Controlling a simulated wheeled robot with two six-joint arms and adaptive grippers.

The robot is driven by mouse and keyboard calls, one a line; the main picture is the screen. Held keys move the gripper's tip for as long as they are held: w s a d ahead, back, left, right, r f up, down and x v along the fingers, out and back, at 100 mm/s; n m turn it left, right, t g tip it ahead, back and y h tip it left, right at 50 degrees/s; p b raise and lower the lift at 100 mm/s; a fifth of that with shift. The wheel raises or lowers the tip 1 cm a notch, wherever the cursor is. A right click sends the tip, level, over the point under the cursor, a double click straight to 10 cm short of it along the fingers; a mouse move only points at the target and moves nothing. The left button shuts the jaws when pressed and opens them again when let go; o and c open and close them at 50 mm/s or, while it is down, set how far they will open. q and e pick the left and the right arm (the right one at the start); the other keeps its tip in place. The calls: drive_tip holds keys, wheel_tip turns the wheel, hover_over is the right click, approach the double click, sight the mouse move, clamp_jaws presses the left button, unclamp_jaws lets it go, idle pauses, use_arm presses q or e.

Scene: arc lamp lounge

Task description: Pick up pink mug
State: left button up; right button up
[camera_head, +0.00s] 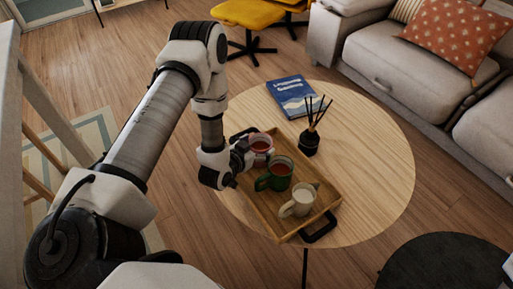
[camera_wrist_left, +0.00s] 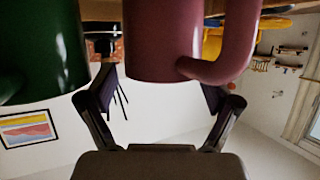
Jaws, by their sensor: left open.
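The pink mug (camera_head: 262,146), with dark red liquid inside, stands at the far left end of the wooden tray (camera_head: 318,222). In the left wrist view the pink mug (camera_wrist_left: 163,40) is large and appears upside down, its handle on the right. My left gripper (camera_head: 246,152) is beside the mug in the head view. In the wrist view its open fingers (camera_wrist_left: 160,84) lie on either side of the mug; I cannot tell whether they touch it. My right gripper is not in view.
A black reed diffuser (camera_head: 309,143) and a blue book (camera_head: 292,94) are on the round table (camera_head: 375,165). The table's right side is clear.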

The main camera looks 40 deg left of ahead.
use_arm(q)
drive_tip(key=shift+x, duration=1.1)
drive_tip(key=shift+a, duration=0.15)
drive_tip(key=c, duration=1.4)
